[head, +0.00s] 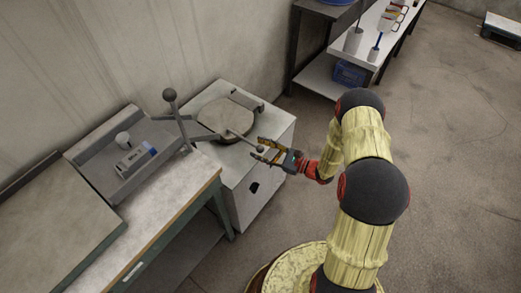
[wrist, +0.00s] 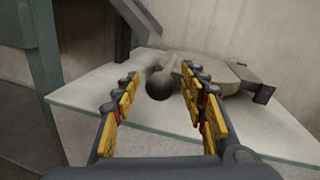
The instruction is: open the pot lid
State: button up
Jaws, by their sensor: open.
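The pot lid (head: 226,117) is a flat brownish-grey disc, lying level on top of a pale grey cabinet. A thin rod handle with a dark ball knob (head: 260,149) reaches from it toward my gripper. In the wrist view the ball knob (wrist: 160,86) appears between the fingertips, with gaps on both sides, and the lid (wrist: 222,76) lies behind it. My gripper (head: 264,152) is open, its yellow-padded fingers at the handle's end. It also shows in the wrist view (wrist: 160,76). I cannot tell whether a finger touches the knob. The pot's inside is hidden.
The pale cabinet (head: 250,185) stands against the wall. Left of it, a workbench (head: 165,200) carries a grey tray (head: 115,185) with small items. An upright lever with a ball top (head: 170,95) stands beside the lid. A shelf table (head: 385,40) stands at the back; floor is open at right.

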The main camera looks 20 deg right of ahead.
jog(key=shift+c, duration=1.2)
grip_shut()
